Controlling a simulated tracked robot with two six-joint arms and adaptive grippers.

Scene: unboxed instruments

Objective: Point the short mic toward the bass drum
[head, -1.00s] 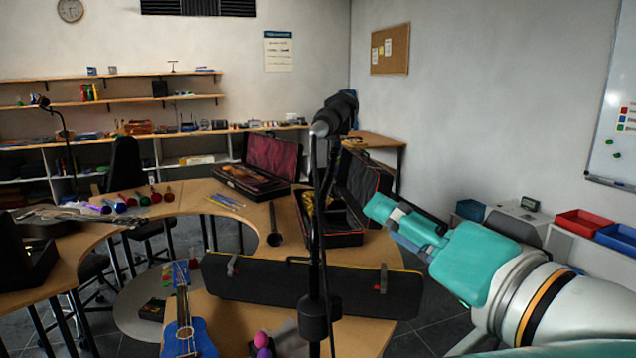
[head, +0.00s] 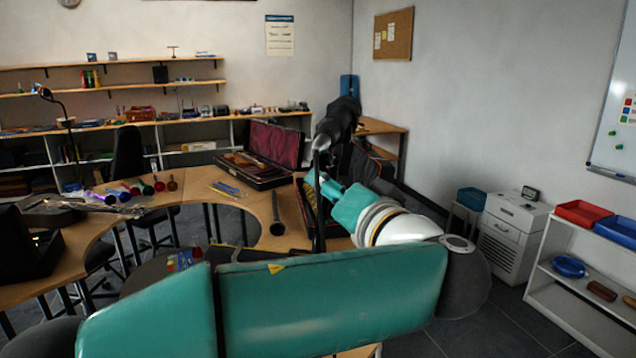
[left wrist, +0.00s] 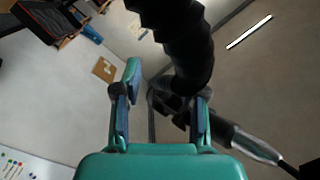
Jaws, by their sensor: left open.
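A black mic with a silver end (head: 336,122) is tilted on top of a thin dark stand (head: 318,215) in the middle of the head view. I cannot tell whether it is the short one. My left gripper (head: 320,184) is open beside the stand, just below the mic. In the left wrist view, my gripper (left wrist: 163,95) has its fingers spread, with a black ribbed part (left wrist: 185,45) and a grey cylinder (left wrist: 245,145) close by. I cannot tell whether they touch the fingers. No bass drum shows. My right gripper is not in view.
An open case with red lining (head: 270,155) lies on the curved table (head: 255,205). Maracas (head: 158,184) lie at its left. A white drawer cabinet (head: 510,235) and a shelf with red and blue trays (head: 583,213) stand at the right. My arm hides the near tabletop.

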